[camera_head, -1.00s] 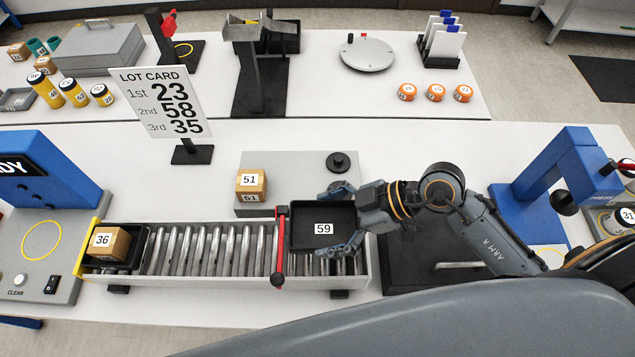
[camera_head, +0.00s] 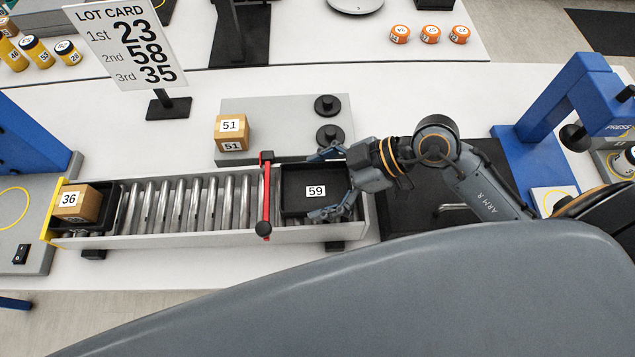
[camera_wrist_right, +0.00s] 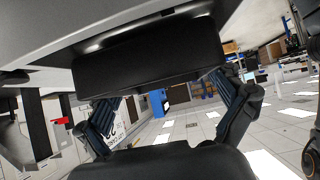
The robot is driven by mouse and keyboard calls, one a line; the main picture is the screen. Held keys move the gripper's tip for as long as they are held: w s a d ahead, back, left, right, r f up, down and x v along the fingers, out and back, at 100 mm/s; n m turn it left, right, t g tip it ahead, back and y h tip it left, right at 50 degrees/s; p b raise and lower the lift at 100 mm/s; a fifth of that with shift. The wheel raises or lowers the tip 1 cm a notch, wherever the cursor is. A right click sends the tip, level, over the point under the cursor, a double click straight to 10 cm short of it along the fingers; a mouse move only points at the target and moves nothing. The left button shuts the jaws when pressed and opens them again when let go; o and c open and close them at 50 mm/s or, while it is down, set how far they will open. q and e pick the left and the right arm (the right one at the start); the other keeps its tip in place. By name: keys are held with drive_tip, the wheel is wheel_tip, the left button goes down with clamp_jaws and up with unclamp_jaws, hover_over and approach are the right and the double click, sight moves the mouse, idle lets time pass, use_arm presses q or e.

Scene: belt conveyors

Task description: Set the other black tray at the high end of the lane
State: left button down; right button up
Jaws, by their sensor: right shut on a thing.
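The black tray marked 59 (camera_head: 300,201) is at the right end of the roller lane (camera_head: 190,204), just right of the red gate bar (camera_head: 266,196). My right gripper (camera_head: 326,183) is shut on this tray from its right side, one finger at the far side and one at the near side. In the right wrist view the tray (camera_wrist_right: 150,55) shows as a dark block between the fingers. Another black tray (camera_head: 108,216) sits at the lane's left end and carries box 36 (camera_head: 77,204). Whether tray 59 rests fully on the rollers is hard to tell. My left gripper is out of view.
Behind the lane a grey platform (camera_head: 285,112) holds box 51 (camera_head: 231,133) and two black knobs. The lot card (camera_head: 127,45) stands behind the lane. A blue press (camera_head: 565,110) is at the right. A yellow end stop (camera_head: 51,213) closes the lane's left end.

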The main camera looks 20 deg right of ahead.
idle(0.3)
drive_tip(key=shift+f, duration=0.5)
